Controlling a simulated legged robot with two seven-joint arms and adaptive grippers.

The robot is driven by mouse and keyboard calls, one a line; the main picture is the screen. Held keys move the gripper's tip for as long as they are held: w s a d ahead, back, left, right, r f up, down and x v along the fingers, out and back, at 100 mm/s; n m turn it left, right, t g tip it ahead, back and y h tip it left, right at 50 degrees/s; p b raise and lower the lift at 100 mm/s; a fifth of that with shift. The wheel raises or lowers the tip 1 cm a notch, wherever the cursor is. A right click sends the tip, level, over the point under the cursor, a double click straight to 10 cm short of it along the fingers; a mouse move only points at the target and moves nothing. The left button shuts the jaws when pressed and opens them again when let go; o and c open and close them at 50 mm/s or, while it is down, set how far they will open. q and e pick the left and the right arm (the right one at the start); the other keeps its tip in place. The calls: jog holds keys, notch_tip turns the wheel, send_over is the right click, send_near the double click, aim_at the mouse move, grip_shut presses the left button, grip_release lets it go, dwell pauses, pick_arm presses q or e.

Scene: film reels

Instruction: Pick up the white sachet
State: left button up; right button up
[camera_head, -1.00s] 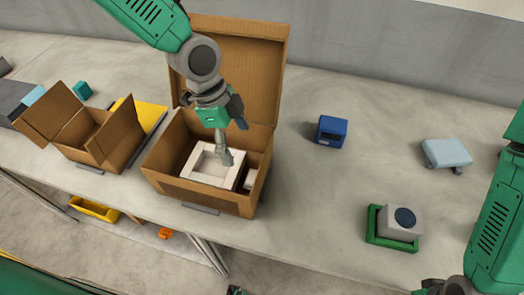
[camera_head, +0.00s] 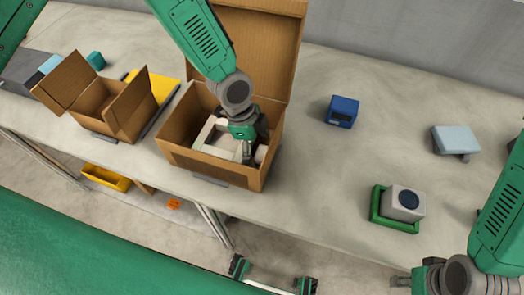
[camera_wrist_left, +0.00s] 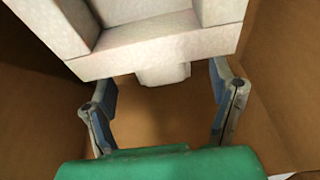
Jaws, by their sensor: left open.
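A small white piece, probably the white sachet (camera_wrist_left: 163,75), lies in the large cardboard box (camera_head: 215,170) beside a white foam tray (camera_wrist_left: 165,45). The tray's edge hides part of it in the left wrist view. My left gripper (camera_head: 248,155) is down inside the box at the tray's right side. In the left wrist view its fingers (camera_wrist_left: 163,80) are open, one on each side of the white piece, with nothing held. Contact cannot be told. My right gripper (camera_head: 400,282) is at the bottom right, away from the box; its jaw opening is unclear.
The box's walls and its raised lid (camera_head: 262,50) close in around my left gripper. A smaller open box (camera_head: 110,108) stands to the left. A blue block (camera_head: 342,111), a light blue block (camera_head: 455,140) and a green tray (camera_head: 380,212) with a grey device (camera_head: 402,203) stand right.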

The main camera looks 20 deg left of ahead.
pick_arm(q)
jog(key=shift+x, duration=1)
jog(key=shift+w+d, duration=0.15)
jog(key=shift+d, duration=0.2)
jog(key=shift+c, duration=0.4)
jog(key=c, duration=1)
jog(key=shift+a, duration=0.25)
